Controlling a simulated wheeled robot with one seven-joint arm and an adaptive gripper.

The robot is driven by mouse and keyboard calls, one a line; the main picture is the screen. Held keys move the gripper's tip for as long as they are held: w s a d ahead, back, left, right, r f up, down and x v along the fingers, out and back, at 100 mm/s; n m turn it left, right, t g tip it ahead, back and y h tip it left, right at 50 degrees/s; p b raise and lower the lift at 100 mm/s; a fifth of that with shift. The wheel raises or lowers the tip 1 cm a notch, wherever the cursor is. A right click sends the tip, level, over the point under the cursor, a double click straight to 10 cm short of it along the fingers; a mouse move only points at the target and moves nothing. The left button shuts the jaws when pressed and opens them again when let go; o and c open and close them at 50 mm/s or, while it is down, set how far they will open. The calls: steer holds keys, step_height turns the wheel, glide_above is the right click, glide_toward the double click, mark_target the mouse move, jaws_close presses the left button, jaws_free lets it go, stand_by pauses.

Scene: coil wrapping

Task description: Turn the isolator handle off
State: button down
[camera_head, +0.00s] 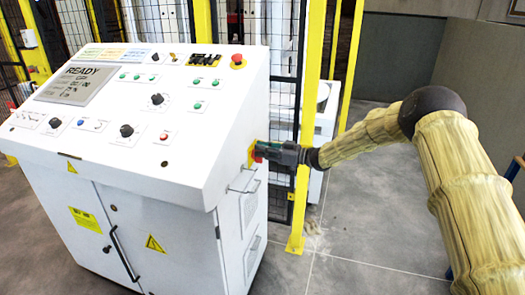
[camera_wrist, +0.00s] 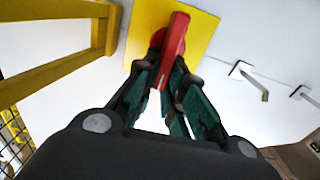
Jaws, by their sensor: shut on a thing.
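The red isolator handle (camera_wrist: 174,48) sits on a yellow plate (camera_wrist: 203,30) on the white side panel of the control cabinet. My gripper (camera_wrist: 170,80) reaches up to it in the wrist view, its dark green fingers closed around the handle's near end. In the wrist view the handle's long bar lies nearly along the picture's vertical, tilted a little. In the head view my gripper (camera_head: 266,150) meets the cabinet's right side, where the yellow plate (camera_head: 251,153) and a bit of red show. The rest of the handle is hidden there by the fingers.
The white control cabinet (camera_head: 150,185) has a sloped panel with a display reading READY (camera_head: 77,84) and a red emergency button (camera_head: 237,61). Metal pull handles (camera_head: 243,187) stick out below the isolator. A yellow fence post (camera_head: 302,190) stands close beside my wrist. Open floor lies to the right.

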steer(key=n+b, duration=0.2)
steer(key=n, duration=0.1)
steer(key=s+n+b, duration=0.1)
steer(key=b, duration=0.1)
steer(key=shift+a+f, duration=0.2)
steer(key=shift+f, duration=0.1)
steer(key=n+b, duration=0.2)
steer(key=n, duration=0.1)
steer(key=s+n+b, duration=0.1)
steer(key=n+b, duration=0.1)
steer(key=shift+a+f, duration=0.1)
steer(key=shift+f, duration=0.3)
steer(key=n+b, duration=0.3)
steer(key=f+n+b, duration=0.1)
steer(key=n+b, duration=0.1)
steer(key=shift+s+a, duration=0.1)
steer(key=shift+s, duration=0.15)
steer(key=n+b, duration=0.3)
steer(key=shift+f+n, duration=0.2)
steer(key=shift+n, duration=0.1)
steer(key=shift+b, duration=0.4)
steer(key=c, duration=1.5)
jaws_free()
